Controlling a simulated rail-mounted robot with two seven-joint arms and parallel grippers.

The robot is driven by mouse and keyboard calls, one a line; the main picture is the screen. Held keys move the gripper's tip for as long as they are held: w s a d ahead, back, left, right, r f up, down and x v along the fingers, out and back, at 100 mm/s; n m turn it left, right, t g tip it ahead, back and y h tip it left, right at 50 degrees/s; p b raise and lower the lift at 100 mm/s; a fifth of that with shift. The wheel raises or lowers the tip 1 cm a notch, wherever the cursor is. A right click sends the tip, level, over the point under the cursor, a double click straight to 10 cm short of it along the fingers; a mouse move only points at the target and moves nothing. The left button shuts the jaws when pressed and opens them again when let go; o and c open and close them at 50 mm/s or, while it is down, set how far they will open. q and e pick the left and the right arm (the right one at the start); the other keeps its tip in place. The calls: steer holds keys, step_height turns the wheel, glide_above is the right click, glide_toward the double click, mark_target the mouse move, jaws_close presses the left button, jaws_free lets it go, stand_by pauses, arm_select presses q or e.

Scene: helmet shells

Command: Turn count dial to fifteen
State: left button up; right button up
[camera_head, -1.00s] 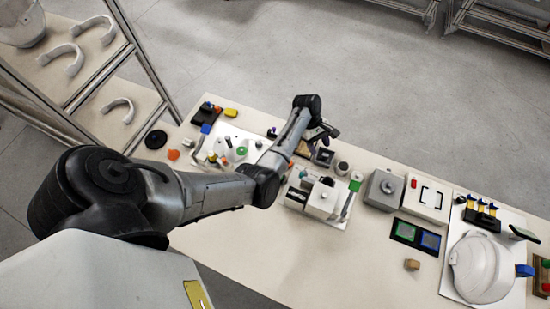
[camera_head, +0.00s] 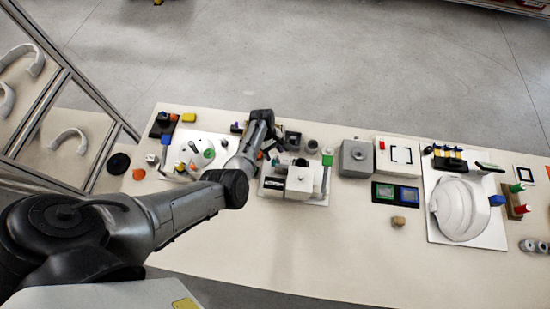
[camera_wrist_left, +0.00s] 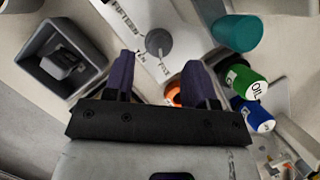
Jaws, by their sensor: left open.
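A grey round knob with a short pointer, which looks like the count dial (camera_wrist_left: 158,42), sits on a white plate with dark printed lettering in the left wrist view. In the head view my left gripper (camera_head: 270,146) hangs over the back of the table, left of the white box fixture (camera_head: 300,180). I cannot make out the knob there. My right gripper is not in view.
Close around the gripper are an orange piece (camera_wrist_left: 173,96), a green bottle (camera_wrist_left: 246,82), a blue bottle (camera_wrist_left: 254,114), a teal cylinder (camera_wrist_left: 237,32) and a dark grey open box (camera_wrist_left: 62,57). A grey box (camera_head: 355,158) and a helmet shell (camera_head: 457,208) stand to the right.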

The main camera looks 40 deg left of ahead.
mark_target(275, 158)
arm_select(q)
steer(key=shift+b+x, duration=0.45)
steer(key=shift+x, duration=1.35)
steer(key=shift+c, duration=0.2)
steer(key=c, duration=0.9)
